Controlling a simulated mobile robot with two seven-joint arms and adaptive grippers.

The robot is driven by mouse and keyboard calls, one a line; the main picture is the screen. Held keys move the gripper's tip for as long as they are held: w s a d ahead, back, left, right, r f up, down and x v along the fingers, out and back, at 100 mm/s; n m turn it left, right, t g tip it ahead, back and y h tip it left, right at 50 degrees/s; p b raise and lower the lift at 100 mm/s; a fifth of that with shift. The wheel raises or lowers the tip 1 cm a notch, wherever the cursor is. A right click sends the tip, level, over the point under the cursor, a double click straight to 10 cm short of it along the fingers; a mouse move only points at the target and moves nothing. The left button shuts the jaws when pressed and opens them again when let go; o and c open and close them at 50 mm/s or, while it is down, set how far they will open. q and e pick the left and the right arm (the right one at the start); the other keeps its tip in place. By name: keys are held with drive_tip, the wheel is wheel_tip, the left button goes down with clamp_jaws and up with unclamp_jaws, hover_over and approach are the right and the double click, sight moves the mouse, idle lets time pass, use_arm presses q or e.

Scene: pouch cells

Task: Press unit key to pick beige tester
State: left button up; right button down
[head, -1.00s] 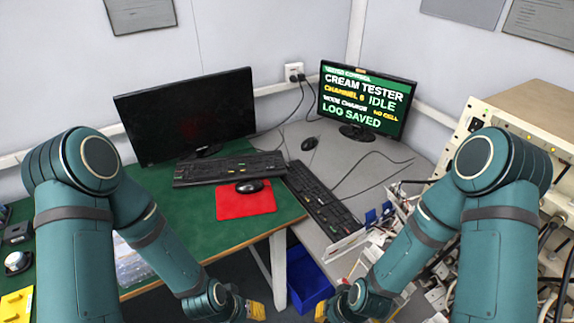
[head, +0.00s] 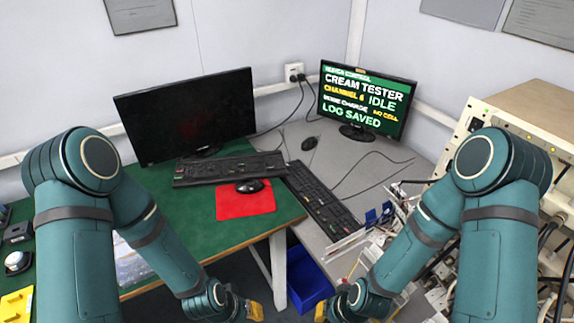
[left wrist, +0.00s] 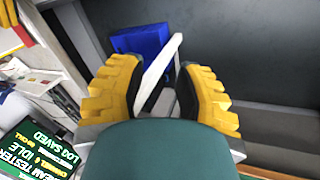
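The right monitor (head: 366,100) shows green and white text: CREAM TESTER, CHANNEL 6, IDLE, LOG SAVED. A black keyboard (head: 322,200) lies on the grey table in front of it, and another black keyboard (head: 228,168) lies on the green desk. A beige tester (head: 535,128) rack stands at the right, partly hidden by my right arm. My left gripper (head: 254,311) is low at the bottom of the head view. In the left wrist view its yellow fingers (left wrist: 160,88) are apart with nothing between them. My right gripper (head: 322,312) is mostly cut off at the bottom edge. Both are below and apart from the keyboards.
The left monitor (head: 186,115) is dark. A blue bin (head: 308,279) stands below the tables. Cables and clutter fill the right side.

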use_arm(q)
clamp_jaws()
idle(1.0)
